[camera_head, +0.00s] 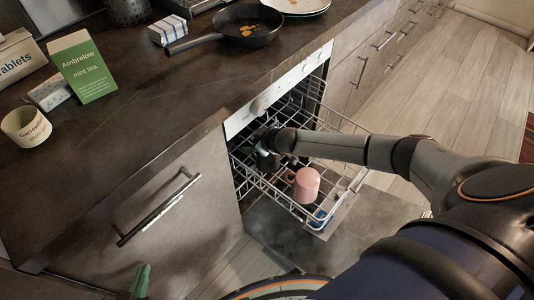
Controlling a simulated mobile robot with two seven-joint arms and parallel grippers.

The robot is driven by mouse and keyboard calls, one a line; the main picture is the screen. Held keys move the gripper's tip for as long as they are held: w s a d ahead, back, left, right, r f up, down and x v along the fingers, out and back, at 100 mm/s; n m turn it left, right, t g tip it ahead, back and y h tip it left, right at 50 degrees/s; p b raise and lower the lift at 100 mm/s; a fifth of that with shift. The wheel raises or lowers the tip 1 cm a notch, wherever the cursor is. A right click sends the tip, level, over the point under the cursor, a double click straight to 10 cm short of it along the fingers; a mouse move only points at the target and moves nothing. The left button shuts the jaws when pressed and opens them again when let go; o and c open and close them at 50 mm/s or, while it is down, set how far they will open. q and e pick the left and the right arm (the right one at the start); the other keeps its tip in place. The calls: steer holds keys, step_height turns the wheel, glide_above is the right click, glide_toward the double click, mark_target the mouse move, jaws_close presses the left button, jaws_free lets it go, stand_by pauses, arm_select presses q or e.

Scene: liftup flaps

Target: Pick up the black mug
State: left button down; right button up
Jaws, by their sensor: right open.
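A dark, rounded object that looks like the black mug (267,162) is in the pulled-out dishwasher rack (285,197), left of a pink mug (306,185). My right arm reaches in from the right. My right gripper (262,147) is open, right at the dark mug's top. The hand and rack wires hide much of the mug, and I cannot tell whether the fingers touch it. A green tip at the bottom left, apparently part of my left gripper (141,281), shows in front of the cabinet; its jaw is not clear.
The open dishwasher door (365,232) lies below the rack. A blue item (320,214) is at the rack's front. The counter (130,130) above holds a frying pan (247,27), a tea box (85,66) and a cream mug (26,126). Floor is clear at the upper right.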

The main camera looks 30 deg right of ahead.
steer(key=c, duration=0.9)
steer(key=shift+s, duration=0.1)
jaws_close()
steer(key=shift+f, duration=0.1)
